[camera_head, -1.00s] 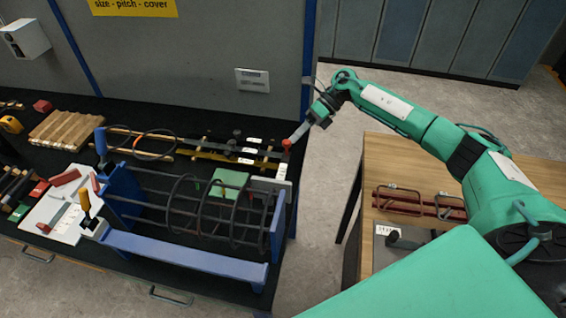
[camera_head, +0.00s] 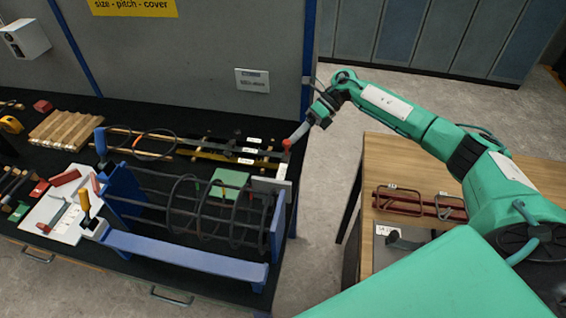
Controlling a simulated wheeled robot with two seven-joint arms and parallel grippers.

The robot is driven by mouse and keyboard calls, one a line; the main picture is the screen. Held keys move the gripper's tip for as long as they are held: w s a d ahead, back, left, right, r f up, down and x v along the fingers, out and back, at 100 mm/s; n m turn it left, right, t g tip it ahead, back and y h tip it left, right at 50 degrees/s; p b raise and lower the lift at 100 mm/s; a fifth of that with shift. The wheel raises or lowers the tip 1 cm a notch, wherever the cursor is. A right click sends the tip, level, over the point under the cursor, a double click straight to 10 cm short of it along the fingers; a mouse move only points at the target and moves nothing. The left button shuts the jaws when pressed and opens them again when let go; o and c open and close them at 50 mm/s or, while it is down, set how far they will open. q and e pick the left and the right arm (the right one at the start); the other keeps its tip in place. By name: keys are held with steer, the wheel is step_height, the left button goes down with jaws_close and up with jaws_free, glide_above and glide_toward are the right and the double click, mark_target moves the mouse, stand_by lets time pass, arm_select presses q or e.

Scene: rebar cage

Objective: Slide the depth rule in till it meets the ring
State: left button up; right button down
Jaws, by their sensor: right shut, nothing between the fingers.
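My right gripper (camera_head: 299,133) is shut and empty at the right end of the bench. Its tip is at or very near a red knob (camera_head: 287,144); I cannot tell if they touch. The knob is at the right end of a dark and yellow bar assembly (camera_head: 215,156) with small white labels, behind the cage. I cannot tell which part is the depth rule. The rebar cage (camera_head: 195,207) lies in a blue jig, with several dark rings (camera_head: 180,205) around its long bars. Which ring is meant is unclear. My left gripper is out of view.
The jig has a blue front rail (camera_head: 185,256) and upright end plates. A green block (camera_head: 230,184) sits behind the cage bars. Wooden strips (camera_head: 66,130) and a white board (camera_head: 55,216) are at the left. A wooden table (camera_head: 400,160) stands right, across a floor gap.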

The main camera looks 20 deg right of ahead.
steer(key=shift+s+a+f+p, duration=0.1)
steer(key=shift+s+a+p, duration=0.05)
steer(key=shift+s+a, duration=0.35)
steer(key=shift+s+a+p, duration=0.15)
steer(key=shift+s+a, duration=0.1)
steer(key=shift+s, duration=0.3)
stand_by(0.7)
steer(key=shift+w+d+r+b, duration=0.45)
steer(key=shift+w+r, duration=0.1)
steer(key=shift+w, duration=0.1)
steer(key=shift+w+d+r+b, duration=0.4)
steer(key=shift+w+d+r, duration=0.05)
steer(key=shift+w+r, duration=0.15)
